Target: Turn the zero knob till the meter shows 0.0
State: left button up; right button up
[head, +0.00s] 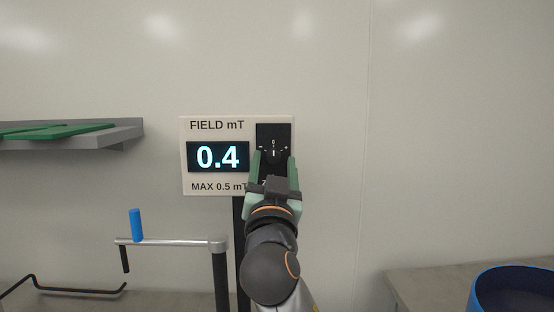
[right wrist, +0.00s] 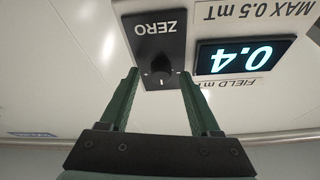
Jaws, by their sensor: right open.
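The meter panel (head: 214,187) is upright against the pale wall. Its lit display (head: 218,157) reads 0.4, and it also shows upside down in the right wrist view (right wrist: 243,57). The round black zero knob (head: 274,151) sits on a black plate right of the display; its white mark looks close to vertical. My right gripper (head: 275,160) is open in front of the plate. In the right wrist view the knob (right wrist: 159,74) lies between the two green fingertips, with gaps on both sides. I cannot tell how deep the fingers reach. My left gripper is out of view.
A grey shelf (head: 125,133) with green boards (head: 70,130) is at the left. Below the panel is a metal crank arm (head: 180,242) with a blue handle (head: 136,225). A blue round container (head: 515,275) stands at the lower right. The wall right of the panel is clear.

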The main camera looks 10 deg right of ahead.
jog(key=shift+w, duration=0.1)
dwell(0.3)
grip_shut()
dwell(0.4)
